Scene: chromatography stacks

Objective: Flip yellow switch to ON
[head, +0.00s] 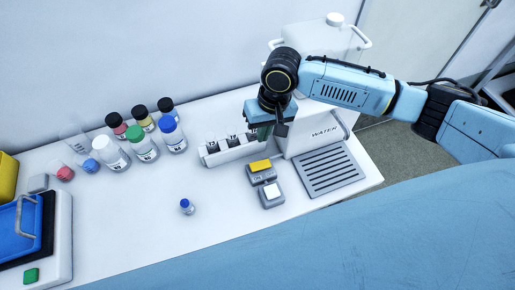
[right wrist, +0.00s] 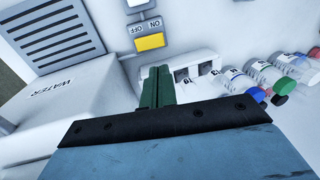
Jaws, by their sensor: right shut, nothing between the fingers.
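The yellow switch (head: 260,166) sits on a small grey box on the white table, with a label beside it. In the right wrist view the yellow switch (right wrist: 150,42) lies beyond my fingertips, next to a label reading ON and OFF. A second grey box with a white switch (head: 271,190) adjoins it. My right gripper (head: 266,133) is shut and empty, pointing down above the numbered rack, behind the yellow switch and apart from it. Its green fingers (right wrist: 156,72) are together in the right wrist view. My left gripper is not in view.
A white numbered rack (head: 228,149) stands just left of my right gripper. The water dispenser (head: 310,128) and its grey drip grille (head: 331,171) are to the right. Several capped bottles (head: 144,144) stand at left, and a small blue-capped vial (head: 187,206) stands alone. The front middle table is clear.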

